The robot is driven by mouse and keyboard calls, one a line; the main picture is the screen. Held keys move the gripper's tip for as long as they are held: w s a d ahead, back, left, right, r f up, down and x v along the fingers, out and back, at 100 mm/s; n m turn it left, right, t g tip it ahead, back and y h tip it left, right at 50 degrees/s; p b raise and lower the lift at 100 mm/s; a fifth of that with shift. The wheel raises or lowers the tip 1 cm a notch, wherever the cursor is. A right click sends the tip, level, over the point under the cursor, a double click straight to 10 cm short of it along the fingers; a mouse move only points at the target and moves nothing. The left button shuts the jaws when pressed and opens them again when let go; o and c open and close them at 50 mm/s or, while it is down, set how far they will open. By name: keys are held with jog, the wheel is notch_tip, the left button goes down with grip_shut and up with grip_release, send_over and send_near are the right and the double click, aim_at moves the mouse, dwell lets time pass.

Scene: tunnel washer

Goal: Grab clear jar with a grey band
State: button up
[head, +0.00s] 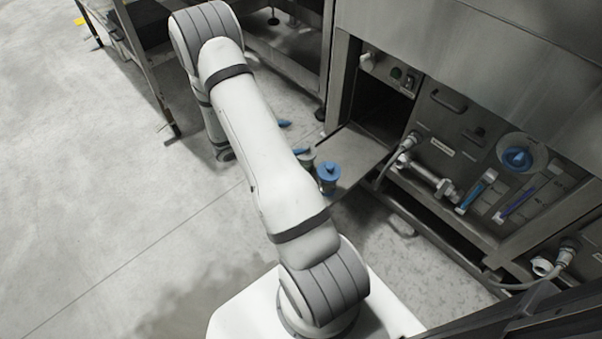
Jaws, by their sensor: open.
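A small greyish jar-like thing (307,159) stands just right of my arm, partly hidden behind it. It may be the clear jar with a grey band, but it is too small and covered to tell. My gripper does not show; the far end of my arm bends down at the upper left, and its tip is hidden behind my own links. I cannot see anything held.
A blue item (284,123) lies farther back. The washer's panel (470,150) has hoses and fittings on the right. The floor at left is clear.

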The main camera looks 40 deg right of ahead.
aim_at(306, 156)
jog(key=f+n+t+b, duration=0.1)
jog(key=f, duration=0.4)
jog(key=w+d+f+n+b, duration=0.1)
jog(key=f+n, duration=0.1)
jog(key=f, duration=0.3)
jog(key=f+n+t+h+b, duration=0.1)
jog(key=f, duration=0.4)
jog(key=shift+w+d+n+t, duration=0.2)
jog(key=shift+w+n+t, duration=0.1)
jog(key=b+x, duration=0.1)
jog(key=x, duration=0.1)
jog(key=b+x, duration=0.1)
jog(key=x, duration=0.2)
jog(key=b+x, duration=0.1)
jog(key=x, duration=0.1)
jog(key=shift+w+d+f, duration=0.1)
jog(key=shift+d+f, duration=0.1)
jog(key=shift+f, duration=0.2)
jog(key=shift+c, duration=0.3)
jog(key=shift+r, duration=0.1)
grip_shut()
